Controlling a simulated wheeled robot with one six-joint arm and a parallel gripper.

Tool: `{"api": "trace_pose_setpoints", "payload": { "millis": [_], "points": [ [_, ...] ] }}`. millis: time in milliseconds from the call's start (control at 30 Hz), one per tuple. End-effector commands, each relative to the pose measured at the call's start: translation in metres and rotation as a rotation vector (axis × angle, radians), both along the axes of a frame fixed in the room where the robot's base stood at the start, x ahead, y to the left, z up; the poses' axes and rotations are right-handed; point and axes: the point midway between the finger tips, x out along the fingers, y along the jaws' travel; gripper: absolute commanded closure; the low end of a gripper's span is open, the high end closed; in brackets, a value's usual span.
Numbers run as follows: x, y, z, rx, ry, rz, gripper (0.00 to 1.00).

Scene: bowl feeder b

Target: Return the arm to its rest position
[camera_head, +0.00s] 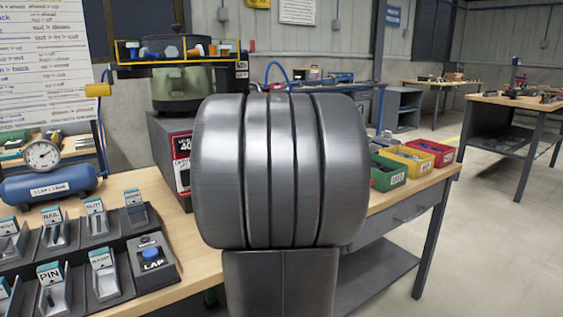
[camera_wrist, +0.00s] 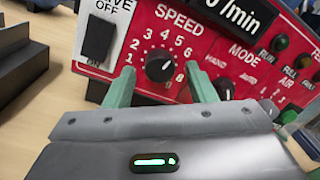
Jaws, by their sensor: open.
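My gripper (camera_wrist: 160,68) shows in the wrist view with its two green fingers spread apart and nothing held between them. The fingers point at a red control panel (camera_wrist: 125,55), one on each side of the black SPEED knob (camera_wrist: 160,65) in the picture. Gaps show between the fingers and the knob; how far the tips are from the panel is unclear. In the head view my large grey arm links fill the middle and hide my gripper. Part of the red panel (camera_head: 182,160) shows just left of them, on the feeder's grey base.
The feeder's green bowl (camera_head: 180,88) stands above the panel. Left on the bench are a grey rack (camera_head: 115,248) of labelled holders and a blue air tank (camera_head: 50,187). Green, yellow and red bins (camera_head: 430,152) stand right of my arm.

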Motion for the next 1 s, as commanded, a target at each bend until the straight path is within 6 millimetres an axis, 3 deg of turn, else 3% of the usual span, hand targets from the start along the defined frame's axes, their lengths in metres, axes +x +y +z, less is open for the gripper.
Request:
{"api": "trace_pose_setpoints", "payload": {
  "millis": [367, 1000],
  "points": [
    [-0.008, -0.006, 0.001, 0.006, 0.004, -0.001, 0.49],
    [-0.105, -0.067, -0.001, 0.008, 0.005, -0.006, 0.49]
  ]
}}
